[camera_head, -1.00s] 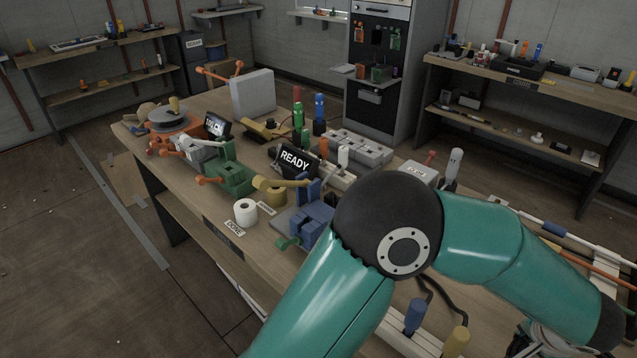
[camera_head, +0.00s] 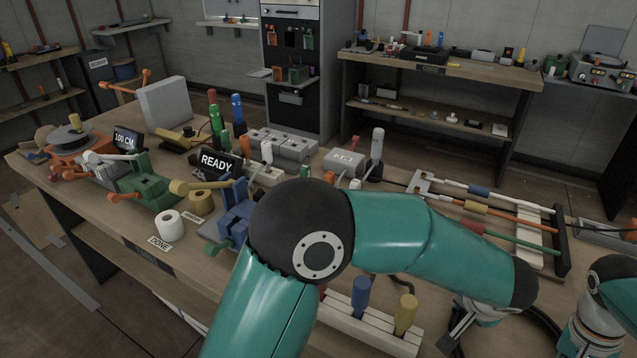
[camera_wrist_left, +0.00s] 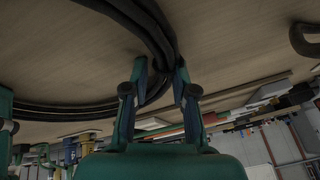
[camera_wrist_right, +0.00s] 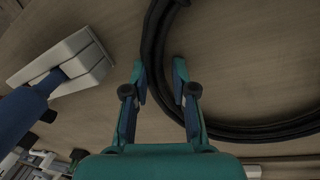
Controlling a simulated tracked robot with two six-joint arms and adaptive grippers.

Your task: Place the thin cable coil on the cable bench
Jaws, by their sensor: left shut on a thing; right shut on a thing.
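The cable coil is a black ring of several strands, seen in the left wrist view (camera_wrist_left: 62,111) and the right wrist view (camera_wrist_right: 238,132). A short dark arc of it shows between my arms in the head view (camera_head: 541,326). My left gripper (camera_wrist_left: 160,76) is shut on its strands. My right gripper (camera_wrist_right: 159,75) is shut on another part of the ring. In the head view my left gripper (camera_head: 456,330) is low at the right, over the wooden bench (camera_head: 95,225). I cannot tell whether the coil touches the wood.
A pale block rack with blue and yellow handles (camera_head: 362,325) stands beside my left forearm. A rack of coloured rods (camera_head: 490,222) lies behind my grippers. A blue vise (camera_head: 235,215), a READY display (camera_head: 216,163) and a white roll (camera_head: 169,224) crowd the left part.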

